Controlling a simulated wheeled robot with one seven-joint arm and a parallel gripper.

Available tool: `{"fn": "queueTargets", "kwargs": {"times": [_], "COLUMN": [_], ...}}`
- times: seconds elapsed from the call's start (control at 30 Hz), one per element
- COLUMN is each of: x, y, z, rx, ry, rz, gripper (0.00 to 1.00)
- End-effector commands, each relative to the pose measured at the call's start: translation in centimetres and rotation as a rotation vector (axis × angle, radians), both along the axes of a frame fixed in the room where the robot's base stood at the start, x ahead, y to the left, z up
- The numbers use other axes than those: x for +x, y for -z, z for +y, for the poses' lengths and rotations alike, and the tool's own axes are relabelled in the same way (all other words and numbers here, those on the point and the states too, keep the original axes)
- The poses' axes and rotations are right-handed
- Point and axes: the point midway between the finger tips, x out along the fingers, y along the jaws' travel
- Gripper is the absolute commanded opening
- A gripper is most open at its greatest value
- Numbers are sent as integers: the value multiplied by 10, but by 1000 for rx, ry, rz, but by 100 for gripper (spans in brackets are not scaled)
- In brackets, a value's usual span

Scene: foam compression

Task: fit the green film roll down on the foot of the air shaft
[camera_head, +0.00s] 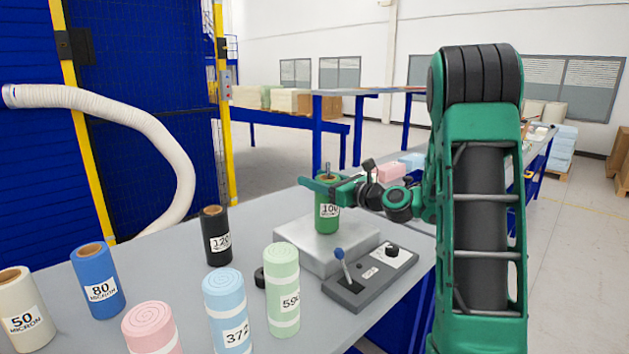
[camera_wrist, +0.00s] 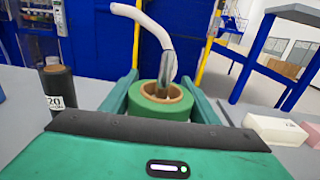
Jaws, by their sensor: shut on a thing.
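The green film roll (camera_head: 327,223), labelled 100, stands upright over the grey metal block (camera_head: 292,246) on the table. My gripper (camera_head: 325,184) is shut on the roll's upper part from the right. The air shaft (camera_head: 327,168) shows as a short grey tip above the roll. In the wrist view, the shaft (camera_wrist: 165,70) rises through the brown core of the green roll (camera_wrist: 160,108), so the roll is around the shaft. Both fingers flank the roll there. The shaft's foot is hidden by the roll. I cannot tell whether the roll's bottom touches the block.
A control box (camera_head: 370,277) with a blue-knobbed lever stands in front of the block. A black roll (camera_head: 216,235), a blue roll (camera_head: 97,280) and a cream roll (camera_head: 24,312) stand left. Pink (camera_head: 152,330), light blue (camera_head: 226,310) and pale green (camera_head: 283,290) foam rolls stand in front.

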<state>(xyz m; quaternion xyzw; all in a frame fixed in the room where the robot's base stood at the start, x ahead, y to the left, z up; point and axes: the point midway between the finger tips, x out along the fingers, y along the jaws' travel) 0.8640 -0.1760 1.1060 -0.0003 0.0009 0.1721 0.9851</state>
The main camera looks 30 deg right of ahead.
Motion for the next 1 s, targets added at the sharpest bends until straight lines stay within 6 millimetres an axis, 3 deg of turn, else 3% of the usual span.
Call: {"fn": "queueTargets", "kwargs": {"times": [0.17,0.2,0.3,1.0], "x": [0,0,0,-4], "y": [3,3,3,1], "z": [0,0,0,-2], "rx": [1,1,1,1], "ry": [0,0,0,2], "rz": [-1,-1,-1,-1], "gripper": [4,57,77,77]}}
